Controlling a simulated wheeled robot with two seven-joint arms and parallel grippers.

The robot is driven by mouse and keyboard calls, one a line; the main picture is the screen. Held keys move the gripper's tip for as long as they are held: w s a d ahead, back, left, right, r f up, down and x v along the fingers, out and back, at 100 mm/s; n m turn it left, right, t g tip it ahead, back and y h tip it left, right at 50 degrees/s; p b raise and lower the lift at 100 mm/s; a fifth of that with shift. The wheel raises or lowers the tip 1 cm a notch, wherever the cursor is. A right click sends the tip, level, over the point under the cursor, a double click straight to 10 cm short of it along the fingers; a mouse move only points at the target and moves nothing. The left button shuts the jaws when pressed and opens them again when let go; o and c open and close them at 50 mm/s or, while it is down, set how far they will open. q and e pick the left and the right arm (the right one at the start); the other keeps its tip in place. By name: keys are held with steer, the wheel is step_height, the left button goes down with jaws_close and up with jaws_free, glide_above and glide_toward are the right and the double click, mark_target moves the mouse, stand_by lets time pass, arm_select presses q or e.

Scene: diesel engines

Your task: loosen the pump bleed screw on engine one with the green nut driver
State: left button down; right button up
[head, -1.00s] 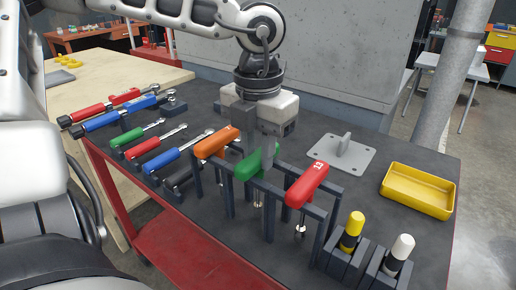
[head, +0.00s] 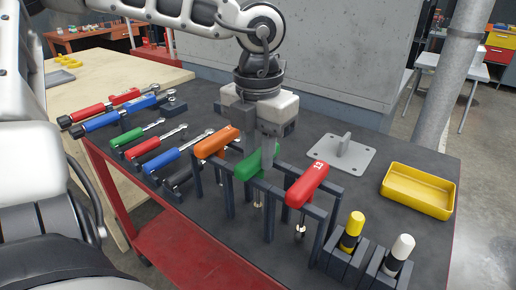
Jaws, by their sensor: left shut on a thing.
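The green nut driver (head: 246,167) is a T-handled tool hanging in a dark rack on the bench. Its shank points down below the handle. My left gripper (head: 259,156) comes down from above and is shut on the green handle, with the tool still in its rack slot. The fingers hide part of the handle. My right gripper is not in view. Engine one and the pump bleed screw are not in view.
An orange T-handle (head: 214,144) hangs to the left and a red one (head: 307,184) close on the right. Wrenches (head: 164,153) lie at left. Yellow-capped and white-capped tools (head: 351,232) stand in front. A yellow tray (head: 418,190) and grey bracket plate (head: 341,155) lie at right.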

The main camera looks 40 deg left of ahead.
mark_target(258, 153)
arm_select(q)
steer(key=shift+r, duration=0.2)
step_height(258, 153, up, 6)
steer(key=p, duration=0.4)
step_height(258, 153, up, 10)
steer(key=p, duration=0.6)
steer(key=shift+f, duration=0.2)
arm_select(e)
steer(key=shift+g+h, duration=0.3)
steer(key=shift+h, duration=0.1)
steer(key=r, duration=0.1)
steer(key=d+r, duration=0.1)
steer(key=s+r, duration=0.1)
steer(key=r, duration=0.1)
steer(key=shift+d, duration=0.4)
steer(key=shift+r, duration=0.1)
